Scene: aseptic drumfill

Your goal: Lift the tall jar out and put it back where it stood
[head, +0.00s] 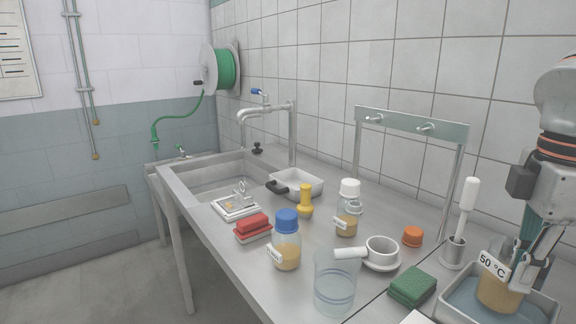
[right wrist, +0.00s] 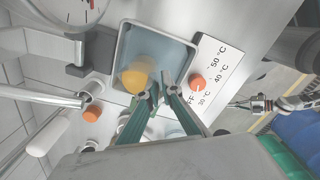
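A jar with amber contents (head: 497,293) stands in the water bath (head: 449,308) at the lower right of the head view. A "50 °C" label shows at its upper part. In the right wrist view the jar (right wrist: 137,78) is inside the square grey bath (right wrist: 183,78). My right gripper (head: 521,266) points down into the bath, close beside the jar. In the right wrist view its fingertips (right wrist: 160,84) are near together at the jar's edge, with a narrow gap. Whether they pinch the jar's wall is unclear. My left gripper is not in view.
A brush in a steel holder (head: 453,251) stands just behind the bath. A green pad (head: 412,286), a clear beaker (head: 335,285), a white mortar (head: 381,253) and an orange cap (head: 412,237) are to its left. Blue-capped (head: 287,248) and white-capped bottles (head: 347,219) stand farther left.

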